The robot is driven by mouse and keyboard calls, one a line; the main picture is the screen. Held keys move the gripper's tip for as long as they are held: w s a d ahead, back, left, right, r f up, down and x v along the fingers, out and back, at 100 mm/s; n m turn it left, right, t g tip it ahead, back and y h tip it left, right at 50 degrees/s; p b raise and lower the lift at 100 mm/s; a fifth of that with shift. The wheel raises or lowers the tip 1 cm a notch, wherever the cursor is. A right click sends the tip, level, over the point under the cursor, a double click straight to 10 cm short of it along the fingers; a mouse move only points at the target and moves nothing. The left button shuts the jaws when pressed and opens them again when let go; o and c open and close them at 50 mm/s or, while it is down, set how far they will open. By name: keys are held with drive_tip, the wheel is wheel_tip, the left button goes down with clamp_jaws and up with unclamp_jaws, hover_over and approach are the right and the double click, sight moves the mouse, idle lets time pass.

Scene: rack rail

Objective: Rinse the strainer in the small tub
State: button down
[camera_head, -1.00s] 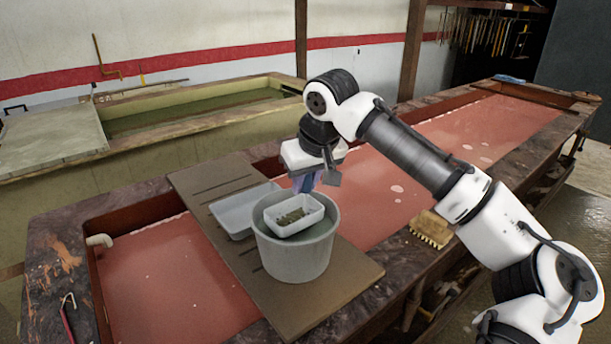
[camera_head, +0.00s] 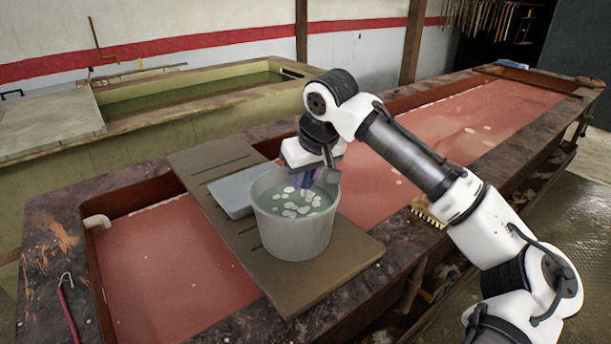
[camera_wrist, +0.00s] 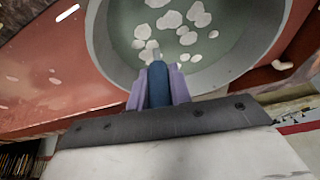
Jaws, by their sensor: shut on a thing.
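The small grey tub (camera_head: 291,238) stands on the brown board. It holds greenish water with several white foam patches, and its rim also shows in the wrist view (camera_wrist: 99,45). My gripper (camera_head: 309,180) is at the tub's back right, pointing down at the water. In the wrist view my gripper's purple fingers (camera_wrist: 159,78) are shut on a blue handle (camera_wrist: 158,92), seemingly the strainer's. The strainer's basket is not visible; it appears to be under the cloudy water. Its contents cannot be seen.
A light grey tray (camera_head: 230,195) lies behind the tub's left side. The slotted board (camera_head: 330,277) spans a long trough of reddish liquid (camera_head: 170,275). A brush (camera_head: 428,217) sits at the right edge, and a red-handled tool (camera_head: 68,310) at the near left.

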drive_tip(key=shift+r+p, duration=0.55)
drive_tip(key=shift+r, duration=0.05)
drive_tip(key=shift+f+b, duration=0.55)
drive_tip(key=shift+f, duration=0.45)
drive_tip(key=shift+r+p, duration=0.95)
drive_tip(key=shift+r, duration=0.05)
drive_tip(key=shift+f, duration=0.6)
wheel_tip(320, 180, up, 8)
drive_tip(key=p, duration=0.7)
drive_tip(key=shift+r, duration=0.25)
idle(0.5)
drive_tip(key=s+d, duration=0.8)
drive_tip(key=s, duration=0.3)
drive_tip(key=s+d, duration=0.8)
drive_tip(key=s, duration=0.3)
